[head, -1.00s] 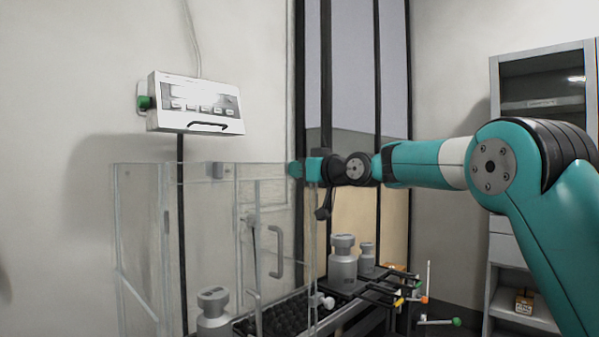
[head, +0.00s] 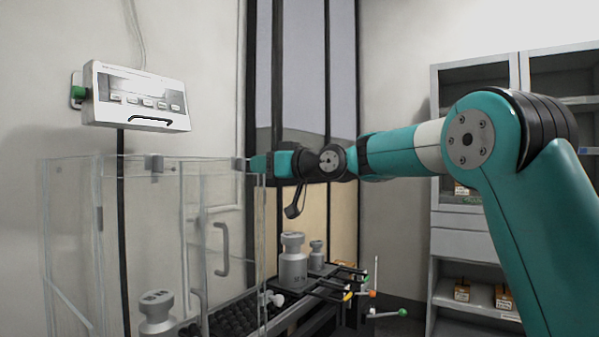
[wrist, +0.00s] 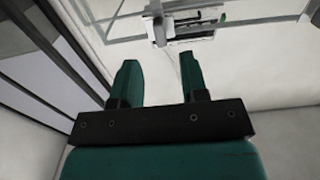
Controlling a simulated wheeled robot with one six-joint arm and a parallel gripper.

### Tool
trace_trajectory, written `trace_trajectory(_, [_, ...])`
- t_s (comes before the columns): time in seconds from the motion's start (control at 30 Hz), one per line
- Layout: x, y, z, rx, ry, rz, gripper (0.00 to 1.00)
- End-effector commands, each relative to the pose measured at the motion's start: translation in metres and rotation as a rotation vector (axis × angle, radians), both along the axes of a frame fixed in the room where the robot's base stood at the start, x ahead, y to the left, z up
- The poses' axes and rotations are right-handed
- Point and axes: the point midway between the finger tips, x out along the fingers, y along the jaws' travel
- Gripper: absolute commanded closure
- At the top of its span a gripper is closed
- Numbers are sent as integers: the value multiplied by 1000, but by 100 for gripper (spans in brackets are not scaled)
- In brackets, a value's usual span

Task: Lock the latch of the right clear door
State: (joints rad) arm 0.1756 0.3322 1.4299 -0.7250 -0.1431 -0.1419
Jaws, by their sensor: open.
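The clear enclosure (head: 75,215) stands at the left in the head view. Its right clear door (head: 225,215) has a grey bar handle. A small grey block (head: 153,163) sits on the top edge; I cannot tell whether it is the latch. My gripper (head: 257,164) is at the height of the enclosure's top edge, near its right corner. In the wrist view my gripper (wrist: 158,62) is open, with nothing between its fingers. A grey block-like fitting (wrist: 156,22) shows ahead of the fingers, apart from them. The latch's state cannot be told.
A white display unit (head: 135,97) hangs on the wall above the enclosure. Metal weights (head: 293,262) stand on the table to the right, near rods with coloured knobs (head: 402,313). A cabinet (head: 475,245) stands at the right. Window bars (wrist: 60,60) show left in the wrist view.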

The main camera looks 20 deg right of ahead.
Motion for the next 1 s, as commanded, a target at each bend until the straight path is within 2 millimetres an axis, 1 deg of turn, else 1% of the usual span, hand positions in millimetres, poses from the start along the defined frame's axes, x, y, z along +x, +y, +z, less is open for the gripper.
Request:
trace_trajectory(0.03, [-12,-9,-2,0,-1,-5,60])
trace_trajectory(0.2, [-50,-30,-3,0,-1,-4,60])
trace_trajectory(0.3, [-68,-42,-2,0,-2,-4,60])
trace_trajectory(0.4, [-81,-49,-1,0,-1,-2,60])
trace_trajectory(0.5, [-90,-54,-1,0,0,0,60])
trace_trajectory(0.6, [-95,-57,0,0,0,0,60])
trace_trajectory(1.0, [-96,-57,0,0,0,1,60])
